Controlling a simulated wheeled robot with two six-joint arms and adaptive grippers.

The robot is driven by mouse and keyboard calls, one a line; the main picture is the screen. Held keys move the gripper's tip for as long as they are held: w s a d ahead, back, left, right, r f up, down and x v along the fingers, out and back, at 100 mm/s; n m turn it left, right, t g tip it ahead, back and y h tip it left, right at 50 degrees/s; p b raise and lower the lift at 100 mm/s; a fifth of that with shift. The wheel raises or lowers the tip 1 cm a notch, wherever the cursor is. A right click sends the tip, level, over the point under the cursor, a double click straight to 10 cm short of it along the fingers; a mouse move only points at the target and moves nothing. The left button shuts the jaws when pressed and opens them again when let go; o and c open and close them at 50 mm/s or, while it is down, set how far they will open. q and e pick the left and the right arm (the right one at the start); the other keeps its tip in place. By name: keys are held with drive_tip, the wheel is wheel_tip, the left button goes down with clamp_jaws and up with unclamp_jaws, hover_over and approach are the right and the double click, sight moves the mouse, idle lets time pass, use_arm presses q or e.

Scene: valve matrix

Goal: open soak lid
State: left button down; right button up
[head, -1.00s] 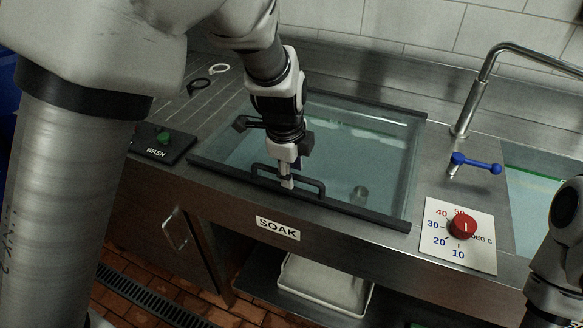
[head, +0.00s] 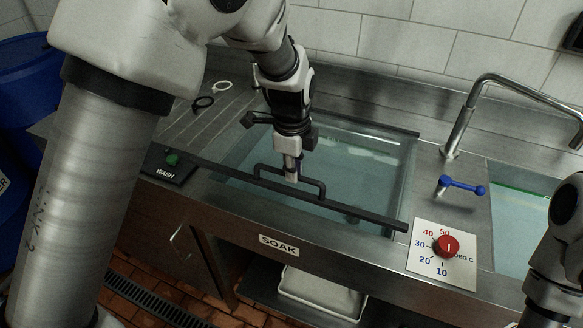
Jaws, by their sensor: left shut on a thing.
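The soak lid is a clear panel with a dark front bar (head: 365,215) and a dark bracket handle (head: 322,190). It covers the soak basin, and its front bar stands raised above the basin's front rim, so the lid is tilted partly up. My left gripper (head: 291,176) points down and is shut on the middle of the handle. The SOAK label (head: 278,245) is on the counter front below. Part of my right arm shows at the right edge, but its gripper is out of view.
A red temperature knob (head: 446,246) on a white dial plate sits right of the basin. A blue-handled valve (head: 461,186) and a metal faucet (head: 456,130) stand behind it. A WASH panel with a green switch (head: 172,160) is at left. A blue barrel (head: 22,85) stands far left.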

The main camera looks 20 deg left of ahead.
use_arm(q)
drive_tip(key=w+r+p, duration=0.5)
drive_tip(key=r+p, duration=0.2)
drive_tip(key=r, duration=0.2)
drive_tip(key=w+r+p, duration=0.5)
drive_tip(key=r+p, duration=0.3)
drive_tip(key=r, duration=0.1)
drive_tip(key=shift+d+r, duration=0.2)
drive_tip(key=shift+r, duration=0.1)
